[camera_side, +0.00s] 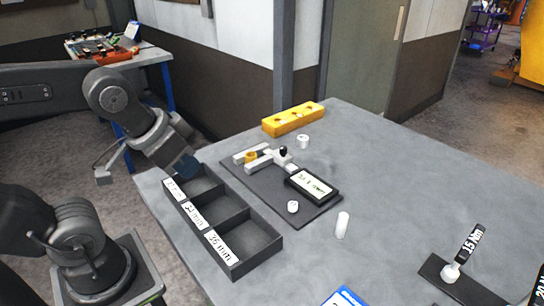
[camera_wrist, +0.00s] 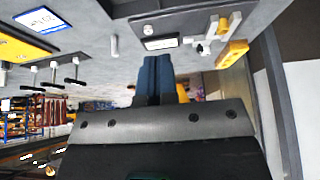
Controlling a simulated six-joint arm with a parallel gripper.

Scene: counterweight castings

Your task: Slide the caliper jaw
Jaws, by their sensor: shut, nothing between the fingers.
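The caliper's pale jaws (camera_side: 256,155) lie on a dark base plate (camera_side: 262,187) on the grey table, with a yellow piece (camera_side: 250,157) between them. A black knob (camera_side: 283,150) stands on the sliding part. A black display (camera_side: 312,184) sits beside it; its reading is too small to be sure of. The wrist view also shows the caliper (camera_wrist: 208,38) and display (camera_wrist: 161,43). My gripper (camera_side: 188,170), with blue fingers, is shut and empty at the far left end of the tray, apart from the caliper. Its fingers also show in the wrist view (camera_wrist: 154,72).
A black tray (camera_side: 262,258) with three compartments and mm labels stands left of the caliper. A yellow block (camera_side: 293,118) with holes is behind it. White cylinders (camera_side: 303,141), (camera_side: 293,206), (camera_side: 342,225) stand around the plate. A 15 Nm tool (camera_side: 462,254) is at right. The table's right middle is clear.

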